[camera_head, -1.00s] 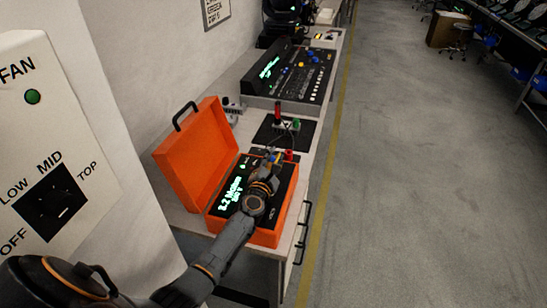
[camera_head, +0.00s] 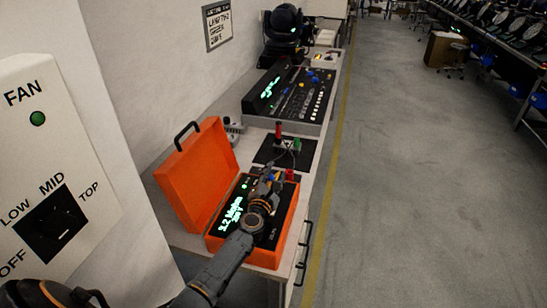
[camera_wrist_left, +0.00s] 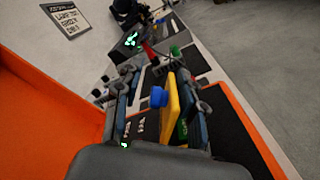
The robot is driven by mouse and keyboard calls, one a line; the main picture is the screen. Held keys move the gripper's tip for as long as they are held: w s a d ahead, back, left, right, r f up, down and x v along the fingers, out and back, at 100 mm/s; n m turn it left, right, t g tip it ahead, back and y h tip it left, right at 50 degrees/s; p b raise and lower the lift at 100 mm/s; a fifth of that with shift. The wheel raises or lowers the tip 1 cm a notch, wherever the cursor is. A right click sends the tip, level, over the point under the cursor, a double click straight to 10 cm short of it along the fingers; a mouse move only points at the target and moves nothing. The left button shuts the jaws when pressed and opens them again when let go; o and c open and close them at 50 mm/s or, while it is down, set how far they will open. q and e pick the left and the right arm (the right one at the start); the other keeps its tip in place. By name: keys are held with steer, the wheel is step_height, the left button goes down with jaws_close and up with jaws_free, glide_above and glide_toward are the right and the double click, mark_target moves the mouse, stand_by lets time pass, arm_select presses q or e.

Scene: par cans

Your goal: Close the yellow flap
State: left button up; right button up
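An open orange case (camera_head: 285,238) stands on the bench, its lid (camera_head: 198,172) raised at the left. My left gripper (camera_head: 266,180) reaches down over the case's black panel. In the left wrist view, the yellow flap (camera_wrist_left: 173,108) stands upright between the two spread fingers of my left gripper (camera_wrist_left: 159,78), nearer the right finger. A blue knob (camera_wrist_left: 158,97) sits just left of the flap. I cannot tell whether a finger touches the flap. The gripper hides the flap in the head view. My right gripper is not in view.
A dark mat (camera_head: 270,153) with red and green parts lies beyond the case. A control console (camera_head: 296,92) stands farther back. A white fan switch panel (camera_head: 50,160) fills the left. The floor (camera_head: 420,200) at right is clear.

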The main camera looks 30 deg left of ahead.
arm_select(q)
step_height(320, 180, up, 8)
steer(key=shift+a+r, duration=0.1)
steer(key=shift+r, duration=0.4)
stand_by(0.4)
